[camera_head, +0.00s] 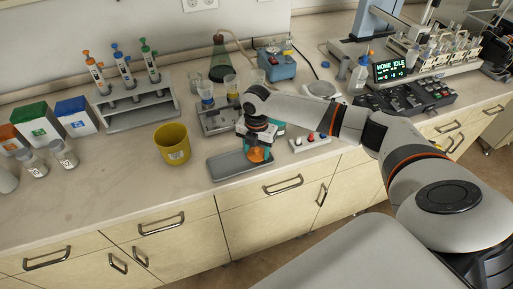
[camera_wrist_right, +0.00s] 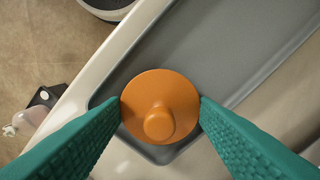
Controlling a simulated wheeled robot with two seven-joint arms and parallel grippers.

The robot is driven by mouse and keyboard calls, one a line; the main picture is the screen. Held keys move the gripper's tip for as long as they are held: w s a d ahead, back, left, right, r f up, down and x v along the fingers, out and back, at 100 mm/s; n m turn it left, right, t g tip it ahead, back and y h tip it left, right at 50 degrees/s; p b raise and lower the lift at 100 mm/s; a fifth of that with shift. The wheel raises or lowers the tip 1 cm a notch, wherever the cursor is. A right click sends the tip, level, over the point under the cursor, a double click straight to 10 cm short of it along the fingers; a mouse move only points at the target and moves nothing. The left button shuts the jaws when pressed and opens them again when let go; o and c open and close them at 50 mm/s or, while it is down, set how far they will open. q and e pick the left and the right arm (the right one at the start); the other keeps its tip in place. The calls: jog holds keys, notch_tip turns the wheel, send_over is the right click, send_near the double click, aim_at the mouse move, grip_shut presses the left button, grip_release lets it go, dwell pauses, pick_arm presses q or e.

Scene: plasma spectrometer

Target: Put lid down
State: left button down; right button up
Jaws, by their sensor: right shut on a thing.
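The orange lid (camera_wrist_right: 160,107) is round with a raised knob and sits between the two teal fingers of my right gripper (camera_wrist_right: 161,108), which is shut on it. In the head view the lid (camera_head: 257,155) is at the fingertips of my right gripper (camera_head: 258,149), over the right part of the grey tray (camera_head: 228,172). The wrist view shows the lid over one end of the tray (camera_wrist_right: 215,60). I cannot tell whether the lid touches the tray. My left gripper is not in view.
A yellow bin (camera_head: 172,145) stands left of the tray. A grey rack (camera_head: 219,119) with cups is just behind it. The counter (camera_head: 110,185) is clear at front left.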

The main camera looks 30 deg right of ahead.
aim_at(256, 149)
jog(key=o, duration=0.6)
jog(key=shift+o, duration=0.3)
jog(key=shift+f, duration=0.1)
notch_tip(256, 149, up, 12)
jog(key=b, duration=0.2)
jog(key=shift+r, duration=0.2)
